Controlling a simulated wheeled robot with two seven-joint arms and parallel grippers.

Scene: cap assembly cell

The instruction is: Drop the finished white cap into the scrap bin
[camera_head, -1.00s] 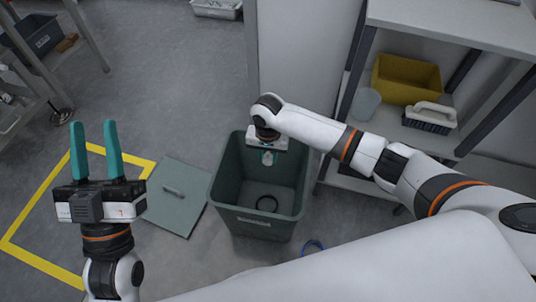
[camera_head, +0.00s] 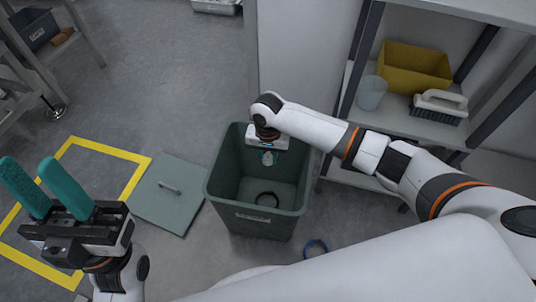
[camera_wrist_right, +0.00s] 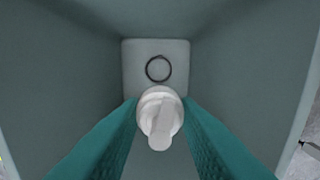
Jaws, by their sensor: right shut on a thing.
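The white cap (camera_wrist_right: 160,118) sits between the teal fingers of my right gripper (camera_wrist_right: 161,112), which is shut on it. In the head view the cap (camera_head: 267,158) shows small and pale under the right gripper (camera_head: 267,152), inside the opening of the green scrap bin (camera_head: 265,224). The bin is open at the top, and the wrist view looks straight down to its floor (camera_wrist_right: 134,82). My left gripper (camera_head: 55,190) is at the lower left, open and empty, with its fingers apart.
A dark ring (camera_head: 267,199) lies on the bin's floor. The flat green lid (camera_head: 168,208) lies on the floor left of the bin. A blue ring (camera_head: 316,248) lies right of it. A shelf at right holds a yellow bin (camera_head: 413,72), a cup (camera_head: 371,93) and a brush (camera_head: 439,106).

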